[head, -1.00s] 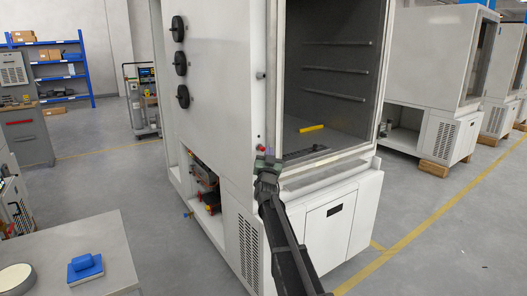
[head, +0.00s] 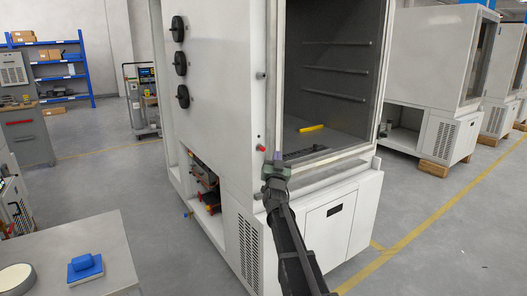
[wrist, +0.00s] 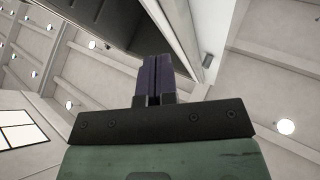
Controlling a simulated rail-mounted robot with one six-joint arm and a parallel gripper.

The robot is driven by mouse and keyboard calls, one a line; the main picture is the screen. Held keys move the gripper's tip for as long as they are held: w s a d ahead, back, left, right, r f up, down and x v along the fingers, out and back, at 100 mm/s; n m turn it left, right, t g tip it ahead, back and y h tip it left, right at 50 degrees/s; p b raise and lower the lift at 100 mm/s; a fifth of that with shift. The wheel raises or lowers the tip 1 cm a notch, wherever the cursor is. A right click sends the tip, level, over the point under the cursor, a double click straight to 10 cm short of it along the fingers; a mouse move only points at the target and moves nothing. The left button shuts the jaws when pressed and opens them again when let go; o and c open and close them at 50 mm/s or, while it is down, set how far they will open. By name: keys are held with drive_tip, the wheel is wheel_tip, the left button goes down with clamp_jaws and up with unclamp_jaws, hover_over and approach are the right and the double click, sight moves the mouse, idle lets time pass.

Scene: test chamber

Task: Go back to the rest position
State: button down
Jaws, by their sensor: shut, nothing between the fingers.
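My gripper (head: 277,157) is at the front edge of the open test chamber (head: 213,90), near the lower left corner of its doorway. In the wrist view my gripper (wrist: 155,62) shows two dark purple fingers pressed together, with nothing between them. The fingers point upward, with the ceiling behind them. In the head view the gripper overlaps the chamber's front frame; I cannot tell whether it touches. A yellow bar (head: 311,128) lies on the chamber floor, apart from my gripper.
A red knob (head: 262,148) sits on the chamber's side near my gripper. A grey table (head: 110,250) at the lower left holds a blue block (head: 84,263) and a round white-topped thing (head: 16,278). Open floor lies right of the chamber. More chambers (head: 437,60) stand at the right.

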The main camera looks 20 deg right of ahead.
idle(0.3)
drive_tip(key=s+a+f+n+g+y, duration=0.3)
drive_tip(key=s+a+f+g+y, duration=0.15)
drive_tip(key=f, duration=0.45)
drive_tip(key=s+a+f+n+g+y, duration=0.2)
drive_tip(key=s+a+f+g+y, duration=0.3)
drive_tip(key=f, duration=0.4)
drive_tip(key=s+a+f+n+g+y, duration=0.1)
drive_tip(key=s+a+f+g, duration=0.2)
drive_tip(key=s, duration=0.2)
drive_tip(key=s+a+f+g, duration=0.3)
drive_tip(key=s+a+g, duration=0.1)
drive_tip(key=s, duration=0.2)
drive_tip(key=s+a+f+n+g, duration=0.1)
drive_tip(key=s+a+g, duration=0.15)
drive_tip(key=s, duration=0.55)
drive_tip(key=s+a+g, duration=0.2)
drive_tip(key=s+a, duration=0.1)
drive_tip(key=s, duration=0.4)
wheel_tip(320, 180, up, 16)
drive_tip(key=a+n+p, duration=0.1)
drive_tip(key=a+p, duration=0.1)
drive_tip(key=p, duration=1.4)
drive_tip(key=shift+s+f, duration=0.2)
drive_tip(key=shift+s, duration=0.05)
